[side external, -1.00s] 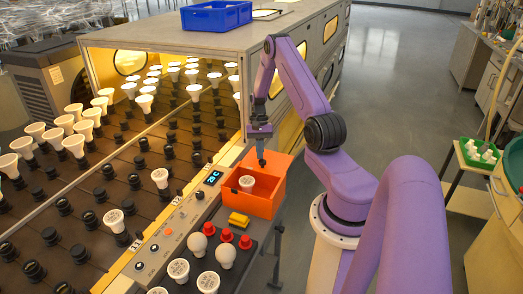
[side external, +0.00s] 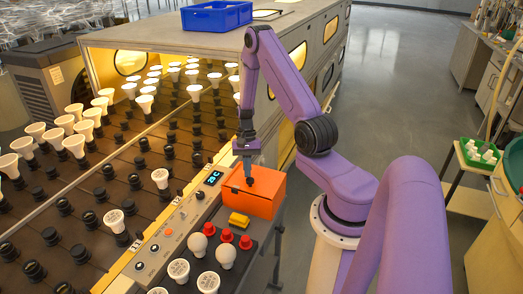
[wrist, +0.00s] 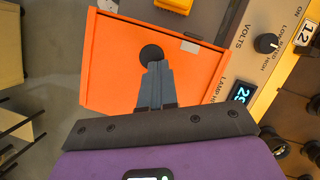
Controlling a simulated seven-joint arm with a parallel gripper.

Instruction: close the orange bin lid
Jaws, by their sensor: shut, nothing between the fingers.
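The orange bin (side external: 262,205) stands at the end of the control panel in the side view. Its orange lid (side external: 266,187) lies down over the top, and the inside of the bin is hidden. In the wrist view the lid (wrist: 120,58) fills the upper middle, with a dark round knob or spot on it. My gripper (side external: 250,181) is shut and empty, its fingertips at the dark spot on the lid. In the wrist view the closed fingertips (wrist: 158,64) overlap the lower edge of that spot. I cannot tell whether they press on it.
A yellow block (side external: 238,219), several red caps (side external: 227,235) and white bulbs (side external: 198,243) sit just in front of the bin. The control panel (side external: 180,215) with its display runs along the left. Open floor lies to the right behind my arm.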

